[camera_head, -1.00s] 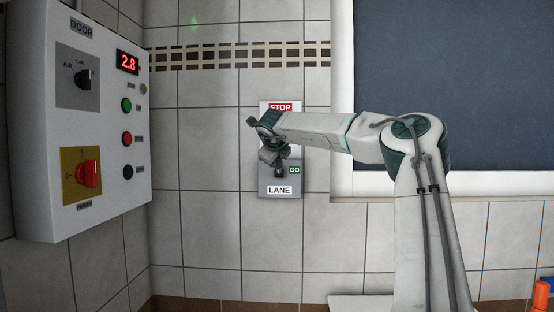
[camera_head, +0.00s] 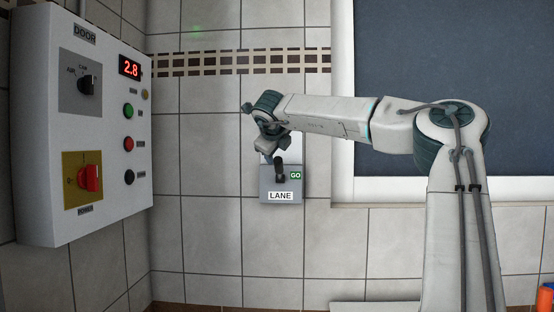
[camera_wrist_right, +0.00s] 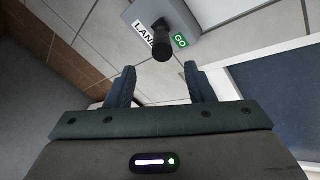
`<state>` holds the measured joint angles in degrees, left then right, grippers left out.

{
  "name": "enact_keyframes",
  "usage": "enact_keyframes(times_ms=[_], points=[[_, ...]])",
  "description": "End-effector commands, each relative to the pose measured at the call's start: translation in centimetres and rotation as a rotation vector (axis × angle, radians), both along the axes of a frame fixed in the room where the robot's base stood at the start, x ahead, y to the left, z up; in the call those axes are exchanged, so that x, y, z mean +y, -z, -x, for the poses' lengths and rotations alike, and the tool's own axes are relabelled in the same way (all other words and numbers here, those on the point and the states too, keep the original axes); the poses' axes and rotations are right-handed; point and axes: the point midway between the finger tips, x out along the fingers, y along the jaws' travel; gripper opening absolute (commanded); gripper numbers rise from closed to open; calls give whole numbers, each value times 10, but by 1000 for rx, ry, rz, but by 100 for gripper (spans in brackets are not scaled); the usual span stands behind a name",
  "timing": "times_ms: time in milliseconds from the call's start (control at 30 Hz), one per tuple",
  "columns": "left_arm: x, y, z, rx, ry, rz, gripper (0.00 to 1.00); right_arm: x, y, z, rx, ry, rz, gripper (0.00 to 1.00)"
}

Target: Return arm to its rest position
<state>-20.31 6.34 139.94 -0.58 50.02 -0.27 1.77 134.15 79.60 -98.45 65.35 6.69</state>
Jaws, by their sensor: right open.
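My right arm reaches in from the right in the head view. Its gripper (camera_head: 268,144) hangs in front of the wall at the upper part of the grey LANE box (camera_head: 281,185). In the right wrist view the two dark fingers (camera_wrist_right: 162,82) are apart with nothing between them. A black lever knob (camera_wrist_right: 162,44) stands out from the LANE box (camera_wrist_right: 200,12) beyond the fingertips, clear of them. The knob also shows in the head view (camera_head: 280,173), just below the gripper. The box's green GO label is visible; its upper part is hidden behind my arm. My left gripper is not in view.
A white DOOR control panel (camera_head: 85,130) with a red power knob (camera_head: 91,178) stands out at the left. A large dark window (camera_head: 455,70) with a pale frame is behind my arm. An orange object (camera_head: 545,297) is at the lower right corner.

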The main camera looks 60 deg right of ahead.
Motion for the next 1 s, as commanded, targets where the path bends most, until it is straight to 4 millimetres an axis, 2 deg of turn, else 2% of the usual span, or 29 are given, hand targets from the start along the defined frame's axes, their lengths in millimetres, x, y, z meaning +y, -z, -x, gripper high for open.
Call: enact_keyframes(times_ms=[200, 800, 867, 900, 967, 1000], points=[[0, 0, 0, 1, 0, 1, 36, 12, -7, 6, 0, 0, 0, 49], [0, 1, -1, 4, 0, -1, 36, 11, -5, 6, 1, -1, -4, 49], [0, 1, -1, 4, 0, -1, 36, 11, 4, 4, 5, -8, -21, 49], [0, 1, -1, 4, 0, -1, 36, 11, 15, 1, 11, -16, -44, 49], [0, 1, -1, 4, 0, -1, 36, 11, 40, -4, 23, -35, -97, 49], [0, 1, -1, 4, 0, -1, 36, 12, 62, -8, 33, -52, -144, 49]])
